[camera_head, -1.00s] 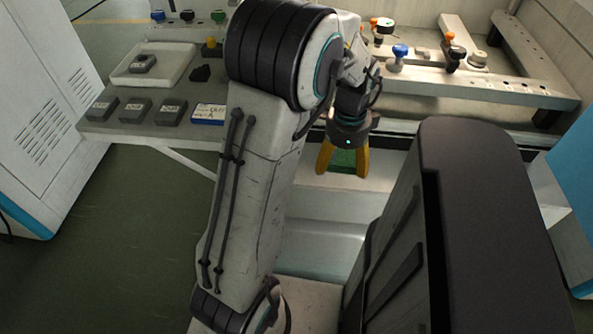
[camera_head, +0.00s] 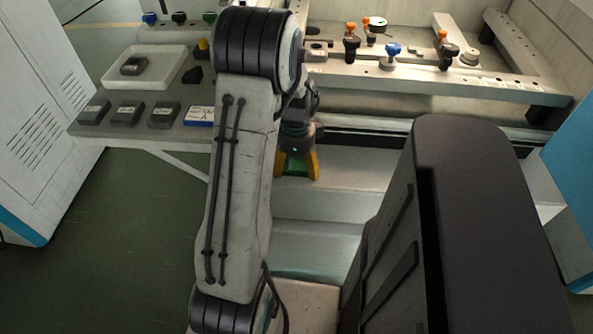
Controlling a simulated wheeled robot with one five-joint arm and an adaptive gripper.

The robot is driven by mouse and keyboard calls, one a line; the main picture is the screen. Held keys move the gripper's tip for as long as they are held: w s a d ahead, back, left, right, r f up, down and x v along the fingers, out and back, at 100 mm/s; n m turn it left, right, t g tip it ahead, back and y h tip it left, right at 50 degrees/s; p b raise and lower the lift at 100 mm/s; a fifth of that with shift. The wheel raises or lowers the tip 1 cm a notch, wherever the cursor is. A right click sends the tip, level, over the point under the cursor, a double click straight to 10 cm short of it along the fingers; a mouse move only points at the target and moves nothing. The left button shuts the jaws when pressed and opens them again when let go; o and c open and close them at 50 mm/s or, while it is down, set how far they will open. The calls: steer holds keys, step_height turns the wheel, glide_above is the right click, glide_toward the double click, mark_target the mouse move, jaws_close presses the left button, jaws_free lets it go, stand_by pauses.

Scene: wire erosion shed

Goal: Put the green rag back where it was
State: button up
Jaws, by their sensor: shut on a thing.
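My gripper (camera_head: 297,172) is pointing down in the middle of the view, with yellow fingers. It is shut on the green rag (camera_head: 293,168), of which only a small patch shows between the fingers. The rag is held over the pale step in front of the machine; I cannot tell how high. My arm hides part of the side table's right end and what lies behind the gripper.
A grey side table (camera_head: 140,131) at the left bears several dark grey blocks, a blue-edged label card (camera_head: 200,116) and a white tray (camera_head: 147,77). The machine's rail (camera_head: 430,82) carries orange and blue knobs. A grey cabinet (camera_head: 35,110) stands far left.

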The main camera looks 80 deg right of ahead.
mark_target(296, 165)
steer(key=shift+f, duration=1.1)
steer(key=shift+f, duration=0.1)
steer(key=shift+f, duration=0.1)
steer(key=o, duration=1.1)
steer(key=shift+c, duration=0.2)
step_height(296, 165, up, 12)
steer(key=shift+r+p, duration=0.2)
steer(key=shift+p, duration=0.5)
steer(key=shift+n, duration=0.3)
